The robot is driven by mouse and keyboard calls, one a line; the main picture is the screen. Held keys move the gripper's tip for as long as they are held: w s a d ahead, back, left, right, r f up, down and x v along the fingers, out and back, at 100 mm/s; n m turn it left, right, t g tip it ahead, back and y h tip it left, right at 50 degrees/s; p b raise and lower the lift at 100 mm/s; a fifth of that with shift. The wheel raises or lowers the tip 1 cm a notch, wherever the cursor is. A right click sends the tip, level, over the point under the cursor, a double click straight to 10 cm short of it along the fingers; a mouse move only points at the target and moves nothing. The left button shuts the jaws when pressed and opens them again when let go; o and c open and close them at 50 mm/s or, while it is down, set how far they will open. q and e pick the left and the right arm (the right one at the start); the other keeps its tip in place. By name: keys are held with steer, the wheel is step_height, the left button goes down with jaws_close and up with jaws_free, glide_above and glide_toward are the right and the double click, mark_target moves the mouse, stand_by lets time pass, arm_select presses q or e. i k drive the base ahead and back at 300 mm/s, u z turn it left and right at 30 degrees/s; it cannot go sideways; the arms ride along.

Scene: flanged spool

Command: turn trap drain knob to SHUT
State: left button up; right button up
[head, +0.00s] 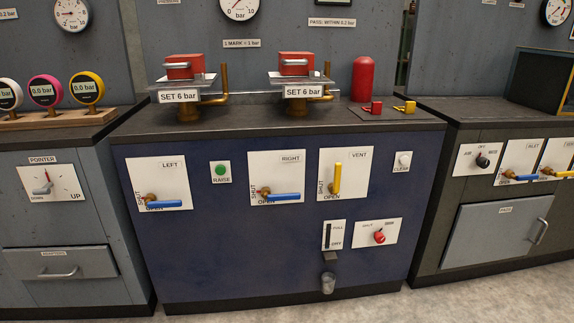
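A red knob (379,237) sits on a white plate (391,231) low on the right of the blue cabinet front. The plate has a SHUT label at its upper left and a second small label at its upper right, too small to read surely. Which way the knob points is too small to tell. Left of it is a white gauge plate (334,235) with a dark slot and FULL at its top. A small spout (330,257) is below, with a clear cup (328,283) under it. Neither of my grippers is in view.
The blue cabinet (240,255) also carries blue levers at LEFT (170,204) and RIGHT (283,196), a yellow VENT lever (337,178), a green RAISE button (220,170) and a CLEAR button (404,160). Grey cabinets flank it. The floor (470,300) at front right is clear.

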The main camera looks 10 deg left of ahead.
mark_target(379, 238)
steer(key=u, duration=0.05)
steer(key=i, duration=1.6)
steer(key=z, duration=0.05)
